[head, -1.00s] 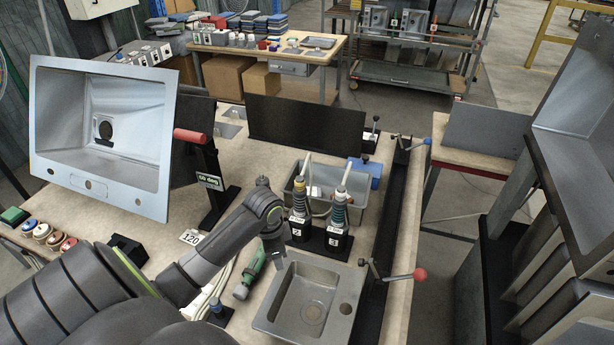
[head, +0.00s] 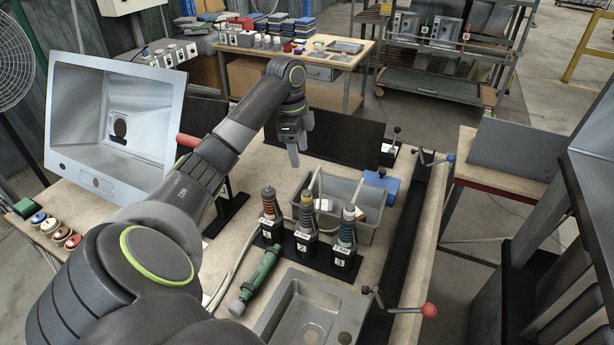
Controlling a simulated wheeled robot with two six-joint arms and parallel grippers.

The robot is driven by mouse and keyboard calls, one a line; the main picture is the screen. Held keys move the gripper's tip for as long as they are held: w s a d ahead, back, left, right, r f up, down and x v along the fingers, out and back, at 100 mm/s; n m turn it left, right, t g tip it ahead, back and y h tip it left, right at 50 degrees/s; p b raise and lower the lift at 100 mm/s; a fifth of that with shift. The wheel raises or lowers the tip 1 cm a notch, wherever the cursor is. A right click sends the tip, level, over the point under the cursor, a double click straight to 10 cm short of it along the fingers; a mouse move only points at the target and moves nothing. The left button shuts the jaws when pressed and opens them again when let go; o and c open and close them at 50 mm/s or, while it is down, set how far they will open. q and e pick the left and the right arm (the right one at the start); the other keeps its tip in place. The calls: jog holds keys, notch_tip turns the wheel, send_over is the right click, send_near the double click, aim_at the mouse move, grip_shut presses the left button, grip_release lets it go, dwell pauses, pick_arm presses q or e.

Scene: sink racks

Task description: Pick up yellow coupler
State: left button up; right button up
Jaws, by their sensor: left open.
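The yellow coupler (head: 306,205), with a yellow band near its top, stands upright in the middle black holder, labelled 2. A red-orange-topped coupler (head: 268,202) stands to its left in holder 1. A blue-teal coupler (head: 347,228) stands to its right in holder 3. My left gripper (head: 293,157) is open, with its fingers pointing down. In the picture it is above and slightly left of the yellow coupler, apart from it. Nothing shows between its fingers. My right gripper is not in view.
A grey bin (head: 372,222) stands behind the couplers, beside a blue block (head: 383,181). A green tool (head: 262,275) lies in front, near a steel sink (head: 311,311). A large tilted sink (head: 114,125) is at left. A black panel (head: 345,140) stands behind the gripper.

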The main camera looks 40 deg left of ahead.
pick_arm(q)
jog(key=b, duration=0.7)
send_over(307, 192)
jog(key=a, duration=0.1)
notch_tip(307, 192, down, 9)
jog(key=shift+s+a+r, duration=0.1)
jog(key=shift+f+b, duration=0.75)
jog(key=f, duration=0.1)
jog(key=d+f+b, duration=0.1)
jog(key=f, duration=0.1)
jog(key=shift+d+f, duration=0.1)
jog(key=shift+f, duration=0.5)
jog(key=c, duration=1)
jog(key=shift+r, duration=0.15)
